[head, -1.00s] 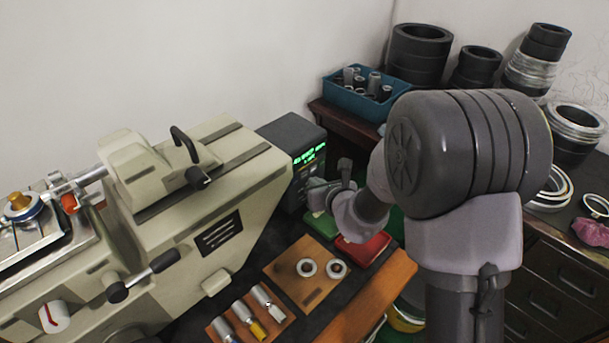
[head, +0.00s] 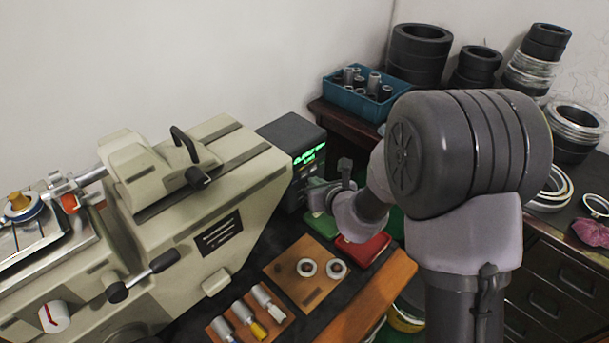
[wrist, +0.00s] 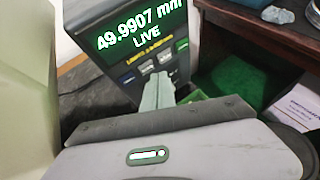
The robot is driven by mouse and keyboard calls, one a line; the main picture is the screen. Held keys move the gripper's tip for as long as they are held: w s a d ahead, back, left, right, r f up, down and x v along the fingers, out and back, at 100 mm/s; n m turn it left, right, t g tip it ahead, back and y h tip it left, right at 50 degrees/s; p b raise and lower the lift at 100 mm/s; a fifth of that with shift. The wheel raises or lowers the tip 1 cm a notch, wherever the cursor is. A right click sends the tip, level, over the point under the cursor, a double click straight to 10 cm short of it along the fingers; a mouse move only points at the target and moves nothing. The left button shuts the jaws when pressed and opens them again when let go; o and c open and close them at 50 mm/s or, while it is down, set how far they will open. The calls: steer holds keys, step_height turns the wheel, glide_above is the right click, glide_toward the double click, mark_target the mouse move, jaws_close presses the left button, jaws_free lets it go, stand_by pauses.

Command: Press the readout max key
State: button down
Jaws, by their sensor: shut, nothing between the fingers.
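The readout (head: 284,133) is a dark box at the right end of the beige machine, with green digits on its face. In the wrist view its screen (wrist: 140,25) reads 49.9907 mm and LIVE. A row of small keys (wrist: 148,68) lies below the screen, some pale, one bluish at the left and one green at the right; their labels are too small to read. My gripper (wrist: 160,80) is shut and empty, its fingertips just in front of the middle keys and partly covering them. I cannot tell whether they touch. In the head view my gripper (head: 312,190) is beside the readout face.
A green tray (head: 322,226) and a red tray (head: 364,250) lie below my gripper. Two rings sit on a wooden board (head: 290,285) nearer the front. A blue bin (head: 345,97) of parts and several dark rings stand on the bench behind.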

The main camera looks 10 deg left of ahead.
steer(key=shift+a, duration=0.1)
steer(key=shift+w+a, duration=0.25)
stand_by(0.3)
steer(key=shift+w+a, duration=0.2)
steer(key=shift+a, duration=0.05)
stand_by(0.5)
steer(key=shift+s+d, duration=0.1)
steer(key=shift+d, duration=0.05)
steer(key=shift+s+d, duration=0.35)
steer(key=shift+d, duration=0.1)
steer(key=s+d, duration=0.1)
steer(key=d, duration=0.1)
steer(key=s+d, duration=0.2)
stand_by(0.6)
stand_by(0.6)
